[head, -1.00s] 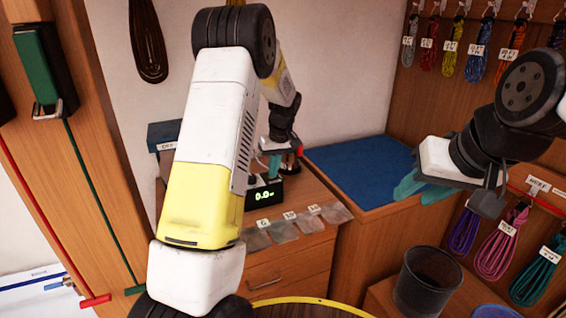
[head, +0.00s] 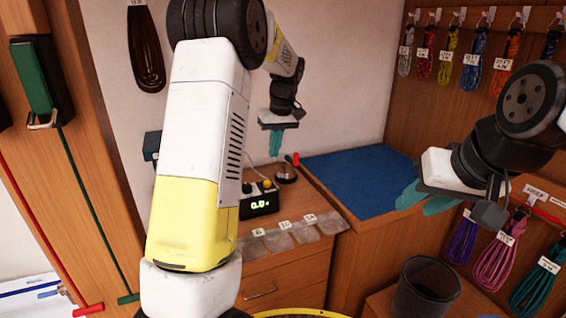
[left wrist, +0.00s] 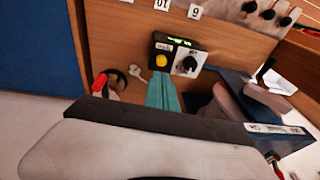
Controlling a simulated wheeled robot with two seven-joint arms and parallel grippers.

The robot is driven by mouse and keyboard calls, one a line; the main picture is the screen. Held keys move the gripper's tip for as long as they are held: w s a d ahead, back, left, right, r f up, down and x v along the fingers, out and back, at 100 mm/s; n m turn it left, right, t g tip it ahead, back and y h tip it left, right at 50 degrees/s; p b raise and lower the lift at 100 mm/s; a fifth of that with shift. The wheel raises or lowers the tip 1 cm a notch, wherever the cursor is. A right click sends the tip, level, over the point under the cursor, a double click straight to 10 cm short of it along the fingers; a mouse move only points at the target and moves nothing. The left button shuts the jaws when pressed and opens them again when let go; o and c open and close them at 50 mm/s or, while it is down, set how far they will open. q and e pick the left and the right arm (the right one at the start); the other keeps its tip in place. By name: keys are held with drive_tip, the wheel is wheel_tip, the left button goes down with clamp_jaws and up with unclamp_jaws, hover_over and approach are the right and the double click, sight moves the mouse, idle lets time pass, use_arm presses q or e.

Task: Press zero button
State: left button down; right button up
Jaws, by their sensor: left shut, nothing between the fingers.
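A small black box with a green lit display (head: 259,205) stands on the wooden cabinet; its digits are blurred. A yellow button (head: 267,184) and a dark knob (head: 247,187) sit at its top. In the left wrist view the yellow button (left wrist: 161,60) lies just beyond my left fingertips, and the black knob (left wrist: 189,65) is right of it. My left gripper (head: 275,154) has its teal fingers shut and empty, pointing down above and behind the box, clear of the button. My right gripper (head: 424,206) is at the right, its teal fingers apparently apart and empty.
A silver dome (head: 286,174) and a red-topped item (head: 295,159) stand close behind the box. Labelled clear pouches (head: 279,242) lie along the cabinet's front. A blue mat (head: 365,180) is to the right. Coiled lines (head: 472,72) hang on the right wall. A dark bin (head: 425,290) stands below.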

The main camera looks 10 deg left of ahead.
use_arm(q)
drive_tip(key=shift+v, duration=1)
drive_tip(key=s+d+r+m+t+h, duration=0.1)
drive_tip(key=s+r+m+t+h, duration=0.2)
drive_tip(key=s, duration=0.8)
drive_tip(key=s+d+r+m+t+h, duration=0.15)
drive_tip(key=s+r, duration=0.35)
drive_tip(key=s, duration=0.7)
drive_tip(key=s+d+f+m, duration=0.1)
drive_tip(key=s+f+m, duration=0.1)
drive_tip(key=s, duration=0.6)
drive_tip(key=shift+s+f+m, duration=0.3)
drive_tip(key=shift+s+m, duration=0.1)
drive_tip(key=shift+m, duration=0.05)
drive_tip(key=shift+d+t, duration=0.1)
drive_tip(key=shift+t, duration=0.15)
